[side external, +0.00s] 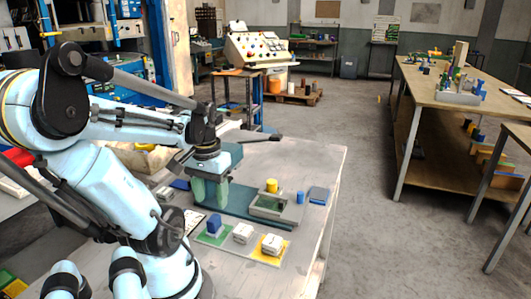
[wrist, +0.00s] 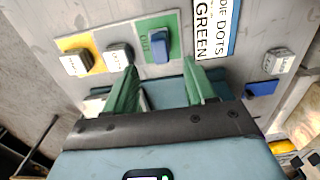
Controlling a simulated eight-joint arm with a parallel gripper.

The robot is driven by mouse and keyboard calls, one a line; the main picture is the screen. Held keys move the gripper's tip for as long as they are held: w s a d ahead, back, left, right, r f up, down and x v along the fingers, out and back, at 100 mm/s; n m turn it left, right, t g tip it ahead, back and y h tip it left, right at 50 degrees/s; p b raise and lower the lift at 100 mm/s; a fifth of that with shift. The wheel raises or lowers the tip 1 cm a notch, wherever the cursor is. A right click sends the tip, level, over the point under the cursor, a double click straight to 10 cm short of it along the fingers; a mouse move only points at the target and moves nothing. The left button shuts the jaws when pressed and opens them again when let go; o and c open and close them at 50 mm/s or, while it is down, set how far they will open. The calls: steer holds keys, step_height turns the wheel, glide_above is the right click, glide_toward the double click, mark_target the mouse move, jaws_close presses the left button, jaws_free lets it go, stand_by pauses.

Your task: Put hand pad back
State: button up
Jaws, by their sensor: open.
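No piece is plainly marked as the hand pad, and I cannot tell which one it is. A blue block (side external: 214,224) stands on the green square (side external: 203,239) of the mat; it also shows in the wrist view (wrist: 160,46). A flat blue piece (side external: 318,195) lies at the right of the table, and another blue piece (wrist: 262,88) lies at the right in the wrist view. My gripper (side external: 209,205) points down behind the blue block; its green fingers (wrist: 160,68) are apart with nothing between them.
A printed card (wrist: 214,28) adjoins the green square. The table's right front is clear.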

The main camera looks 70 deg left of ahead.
mark_target(214, 218)
steer(key=shift+r, duration=2.25)
steer(key=w+d+m+t, duration=0.7)
steer(key=w+d+m, duration=0.2)
steer(key=w+d, duration=0.7)
steer(key=shift+w+d, duration=0.2)
steer(key=shift+d, duration=0.55)
